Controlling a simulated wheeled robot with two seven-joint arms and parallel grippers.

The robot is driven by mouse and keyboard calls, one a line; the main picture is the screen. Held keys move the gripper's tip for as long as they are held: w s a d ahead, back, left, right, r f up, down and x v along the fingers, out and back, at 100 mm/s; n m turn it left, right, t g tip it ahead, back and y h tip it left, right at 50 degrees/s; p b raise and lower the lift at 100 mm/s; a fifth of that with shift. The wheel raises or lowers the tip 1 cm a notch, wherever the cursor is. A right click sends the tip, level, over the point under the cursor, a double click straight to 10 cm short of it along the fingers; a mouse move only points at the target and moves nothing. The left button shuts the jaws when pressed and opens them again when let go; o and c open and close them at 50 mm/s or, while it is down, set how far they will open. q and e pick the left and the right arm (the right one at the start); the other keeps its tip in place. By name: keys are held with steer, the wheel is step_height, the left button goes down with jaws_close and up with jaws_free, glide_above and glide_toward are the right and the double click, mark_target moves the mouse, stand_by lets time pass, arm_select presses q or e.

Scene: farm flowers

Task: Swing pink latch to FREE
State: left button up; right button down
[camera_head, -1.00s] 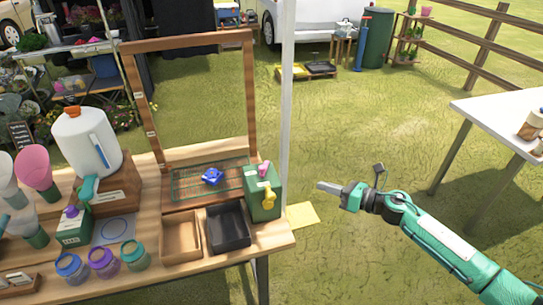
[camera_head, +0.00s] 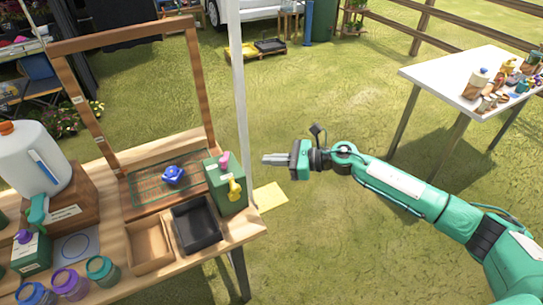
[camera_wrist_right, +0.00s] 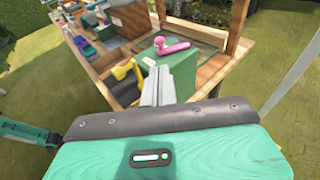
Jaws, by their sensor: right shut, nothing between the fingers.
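The pink latch (camera_head: 224,160) sits on top of a green box (camera_head: 229,192) at the right end of the wooden bench. It also shows in the right wrist view (camera_wrist_right: 172,47), lying across the box top with a round knob at one end. A yellow lever (camera_head: 234,189) is on the side of the box. My right gripper (camera_head: 268,160) is shut and empty, to the right of the box and apart from it. In the right wrist view its fingers (camera_wrist_right: 158,90) point toward the box. My left gripper is not in view.
A black tray (camera_head: 214,236) and a wooden tray (camera_head: 152,262) stand in front of the box. A blue object (camera_head: 173,174) lies on a green grid behind. A white post (camera_head: 238,80) rises behind the box.

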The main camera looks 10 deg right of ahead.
steer(key=p, duration=0.3)
glide_toward(224, 160)
steer(key=x, duration=0.4)
steer(key=shift+w+a, duration=0.15)
steer(key=shift+a, duration=0.1)
steer(key=shift+w+a+f+p, duration=0.3)
steer(key=shift+a+p, duration=0.1)
steer(key=shift+a, duration=0.15)
steer(key=shift+a+f, duration=0.1)
steer(key=shift+a, duration=0.15)
